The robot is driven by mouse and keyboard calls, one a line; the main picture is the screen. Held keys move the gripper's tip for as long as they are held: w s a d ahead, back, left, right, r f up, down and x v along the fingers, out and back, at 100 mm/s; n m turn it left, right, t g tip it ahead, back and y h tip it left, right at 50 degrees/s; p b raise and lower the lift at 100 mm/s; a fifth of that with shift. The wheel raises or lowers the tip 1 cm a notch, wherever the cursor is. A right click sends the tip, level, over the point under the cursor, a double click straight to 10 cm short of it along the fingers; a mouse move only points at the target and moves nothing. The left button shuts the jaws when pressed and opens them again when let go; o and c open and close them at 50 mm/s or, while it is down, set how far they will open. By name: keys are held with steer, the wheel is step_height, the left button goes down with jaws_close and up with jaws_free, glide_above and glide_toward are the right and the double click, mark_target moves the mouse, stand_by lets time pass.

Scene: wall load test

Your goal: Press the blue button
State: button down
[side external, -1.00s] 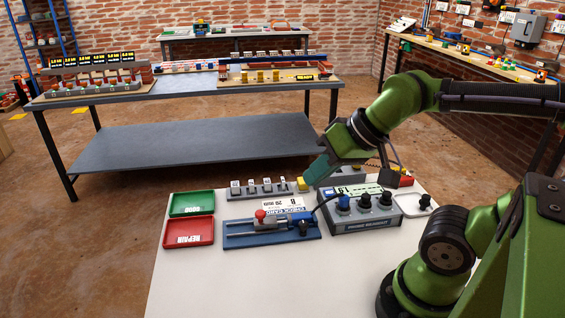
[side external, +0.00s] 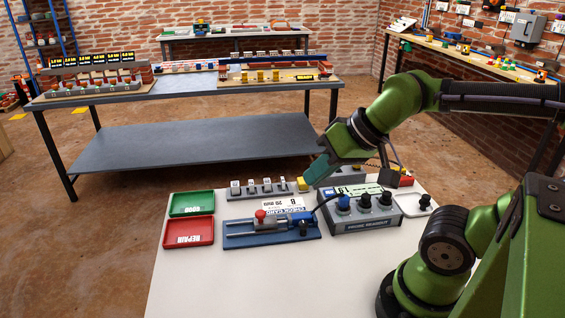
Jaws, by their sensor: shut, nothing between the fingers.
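A grey control box (side external: 360,224) stands on the white table. A blue button-like cap (side external: 343,202) is at the left of its front row, beside two black knobs (side external: 374,199). My gripper (side external: 309,181) is shut and empty, angled down to the left. In the picture it is above and left of the blue cap, apart from it, close to a small yellow block (side external: 303,185). Whether it touches the block I cannot tell. My wrist hides part of what is behind the box.
A blue fixture with a red knob (side external: 261,216) stands left of the box. A green tray (side external: 192,203) and a red tray (side external: 188,232) lie at the left. A row of small switches (side external: 256,190) is behind. The front of the white table (side external: 260,285) is clear.

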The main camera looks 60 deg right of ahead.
steer(key=w+d+f+m+g, duration=0.1)
steer(key=w+d+f+m, duration=0.1)
steer(key=d+f+m, duration=0.3)
steer(key=w+d+f+m+g, duration=0.1)
steer(key=w+d+f+m, duration=0.1)
steer(key=d+m, duration=0.35)
steer(key=m+t+y, duration=0.2)
steer(key=m+t, duration=0.1)
steer(key=m, duration=0.4)
glide_above(333, 193)
step_height(333, 193, down, 2)
steer(key=shift+f, duration=0.15)
steer(key=shift+f, duration=4.25)
steer(key=shift+f, duration=0.1)
steer(key=shift+f, duration=0.35)
